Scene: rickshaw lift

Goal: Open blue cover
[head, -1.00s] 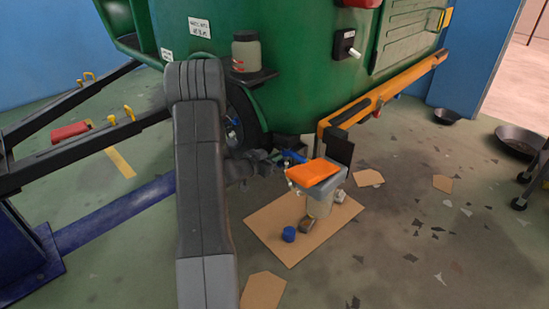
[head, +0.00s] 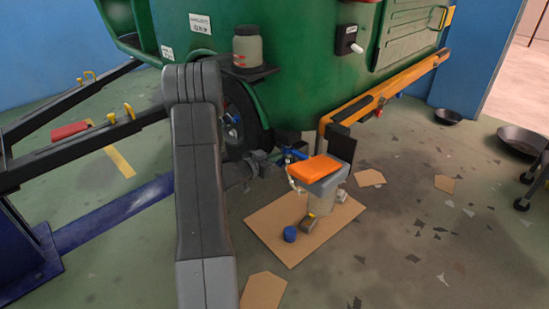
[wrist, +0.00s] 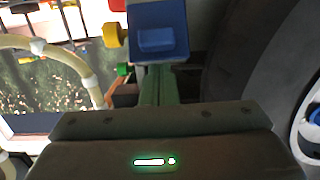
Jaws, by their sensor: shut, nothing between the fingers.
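The blue cover (wrist: 158,32) is a square blue block with a raised blue rectangle on its face, at the top centre of the wrist view. It looks closed; a yellow knob (wrist: 112,35) sticks out at its left. In the head view small blue parts (head: 291,155) show under the green vehicle, but I cannot tell which is the cover. My gripper (wrist: 158,78) is shut and empty, pointing towards the blue block just beyond it. I cannot tell whether they touch. In the head view my gripper (head: 262,160) is small and dark near the wheel, partly lost among dark parts.
The green vehicle (head: 300,85) with its wheel (head: 242,112) stands above. An orange lid (head: 315,168) lies over a grey container on cardboard (head: 275,222), beside a blue cap (head: 290,233). A pale curved pipe (wrist: 75,60) is at left in the wrist view. Floor at right is mostly open.

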